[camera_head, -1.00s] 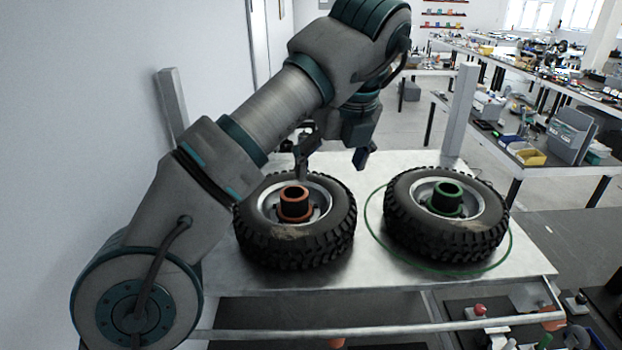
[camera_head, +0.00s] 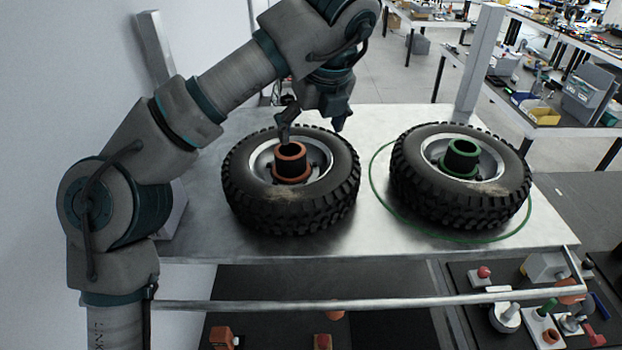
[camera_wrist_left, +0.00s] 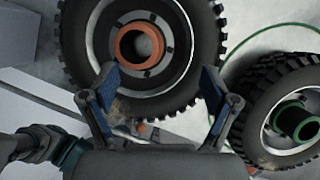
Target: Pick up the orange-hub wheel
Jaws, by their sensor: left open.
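The orange-hub wheel (camera_head: 250,195) lies flat on the metal table at the left, its orange hub (camera_head: 291,160) facing up. It also shows in the left wrist view (camera_wrist_left: 75,35), with its hub just beyond the fingertips. My left gripper (camera_head: 313,130) is above the far side of this wheel with its fingers spread and nothing between them. In the left wrist view the two blue-padded fingers (camera_wrist_left: 160,88) stand wide apart over the tyre's edge. I cannot tell whether they touch it. My right gripper is not in view.
A green-hub wheel (camera_head: 415,190) lies to the right on the same table (camera_head: 330,242), within a thin green ring (camera_head: 450,240). A metal post (camera_head: 480,65) rises behind it. A rail runs along the front, with small parts (camera_head: 505,315) on a lower shelf at right.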

